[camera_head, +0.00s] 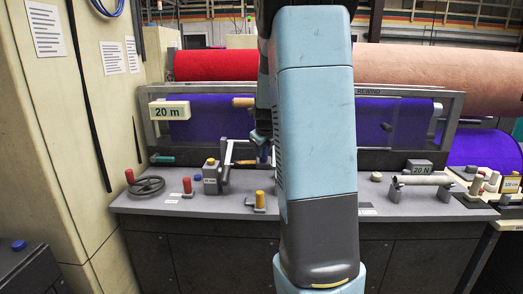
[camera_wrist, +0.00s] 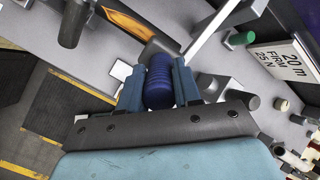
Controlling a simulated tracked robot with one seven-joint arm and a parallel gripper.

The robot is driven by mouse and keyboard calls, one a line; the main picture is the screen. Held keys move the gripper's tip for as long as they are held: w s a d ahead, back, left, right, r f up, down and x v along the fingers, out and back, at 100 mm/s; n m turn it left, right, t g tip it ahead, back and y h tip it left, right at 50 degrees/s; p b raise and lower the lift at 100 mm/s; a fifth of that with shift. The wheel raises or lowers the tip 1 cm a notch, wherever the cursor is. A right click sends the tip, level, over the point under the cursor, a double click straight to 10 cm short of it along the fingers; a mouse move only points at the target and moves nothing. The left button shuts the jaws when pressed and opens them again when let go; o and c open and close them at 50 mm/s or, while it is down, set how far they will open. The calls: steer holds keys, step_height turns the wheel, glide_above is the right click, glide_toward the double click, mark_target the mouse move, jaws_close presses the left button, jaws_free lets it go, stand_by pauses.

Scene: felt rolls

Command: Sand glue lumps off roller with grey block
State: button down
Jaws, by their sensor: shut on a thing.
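In the wrist view my gripper (camera_wrist: 158,88) is shut on a dark blue ribbed, rounded piece (camera_wrist: 158,75), like a handle or knob, which sits between both fingers. A dark part lies just beyond it; I cannot tell whether they are joined. A pale grey roller (camera_head: 422,180) lies level on a stand at the right of the bench, apart from my arm. Glue lumps on it are too small to tell. I cannot pick out the grey block for certain; a small pale piece (camera_head: 376,177) lies left of the roller.
A rewind frame with purple felt (camera_head: 210,118) stands behind. A sign (camera_wrist: 285,62) and a green knob (camera_wrist: 240,39) show in the wrist view. Bench front left is fairly clear.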

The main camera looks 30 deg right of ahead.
steer(key=shift+w+a, duration=0.5)
steer(key=shift+a, duration=0.2)
steer(key=shift+w+a, duration=0.5)
steer(key=shift+a, duration=0.2)
steer(key=shift+a+f, duration=0.1)
steer(key=shift+w+a, duration=0.45)
steer(key=shift+a, duration=0.2)
steer(key=shift+w+a, duration=0.4)
steer(key=shift+a, duration=0.2)
steer(key=w+a, duration=0.1)
steer(key=a, duration=0.1)
steer(key=shift+w+a, duration=0.35)
steer(key=shift+w, duration=0.05)
steer(key=shift+s+d, duration=0.2)
steer(key=shift+d, duration=0.1)
steer(key=shift+s+a+r, duration=0.2)
steer(key=shift+r, duration=0.5)
